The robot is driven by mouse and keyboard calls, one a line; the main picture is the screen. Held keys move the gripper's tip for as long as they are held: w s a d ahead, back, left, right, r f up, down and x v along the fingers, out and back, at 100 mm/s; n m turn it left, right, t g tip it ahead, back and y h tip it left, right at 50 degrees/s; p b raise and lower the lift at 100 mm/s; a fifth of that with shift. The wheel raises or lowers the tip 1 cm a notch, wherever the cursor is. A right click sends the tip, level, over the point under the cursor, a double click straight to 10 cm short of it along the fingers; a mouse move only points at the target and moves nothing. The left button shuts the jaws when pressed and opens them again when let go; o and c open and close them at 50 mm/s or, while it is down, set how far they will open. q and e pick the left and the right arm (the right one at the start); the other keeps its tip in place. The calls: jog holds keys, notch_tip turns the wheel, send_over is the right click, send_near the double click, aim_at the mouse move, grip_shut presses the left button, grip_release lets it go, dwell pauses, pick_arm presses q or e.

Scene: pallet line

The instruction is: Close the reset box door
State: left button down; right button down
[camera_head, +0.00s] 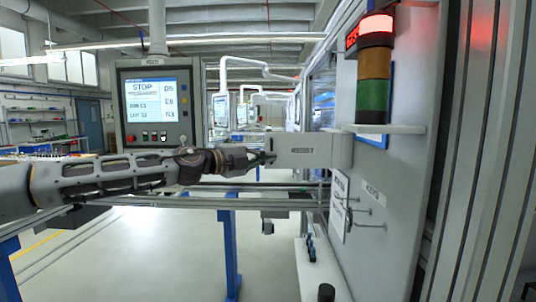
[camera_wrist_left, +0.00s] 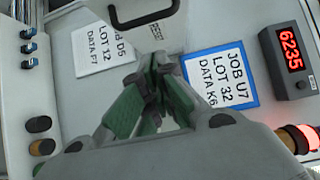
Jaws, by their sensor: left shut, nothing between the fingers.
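The reset box (camera_head: 343,150) is a pale grey box on the grey wall panel, right of centre in the head view. Its pale door (camera_head: 300,143) appears to stand open, sticking out to the left with a small dark label. In the left wrist view the pale panel marked RESET (camera_wrist_left: 157,32) shows at the top, with a dark handle (camera_wrist_left: 146,22). My left gripper (camera_head: 268,158) is shut and empty at the door's left end in the head view. In the wrist view its fingertips (camera_wrist_left: 158,62) are just below the RESET panel; contact cannot be told. My right gripper is out of view.
A signal tower (camera_head: 373,78) with its red lamp lit stands on a ledge above the box. A STOP screen (camera_head: 154,98) stands behind my left arm. A job card (camera_wrist_left: 220,77) and a red display (camera_wrist_left: 290,50) show in the wrist view.

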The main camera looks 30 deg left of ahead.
pick_arm(q)
jog(key=w, duration=0.1)
jog(key=w+a, duration=0.1)
jog(key=w+p, duration=0.1)
jog(key=w, duration=0.1)
jog(key=shift+a, duration=0.25)
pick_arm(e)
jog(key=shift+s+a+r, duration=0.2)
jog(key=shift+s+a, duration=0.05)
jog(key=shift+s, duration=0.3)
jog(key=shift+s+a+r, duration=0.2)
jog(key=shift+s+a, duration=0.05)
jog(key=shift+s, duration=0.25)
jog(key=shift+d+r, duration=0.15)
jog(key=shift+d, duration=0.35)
pick_arm(q)
jog(key=shift+a+p, duration=0.1)
jog(key=shift+p, duration=0.2)
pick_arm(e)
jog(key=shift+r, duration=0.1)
pick_arm(q)
jog(key=shift+w+a+m+h+p, duration=0.3)
jog(key=shift+a+p, duration=0.05)
jog(key=shift+p, duration=0.25)
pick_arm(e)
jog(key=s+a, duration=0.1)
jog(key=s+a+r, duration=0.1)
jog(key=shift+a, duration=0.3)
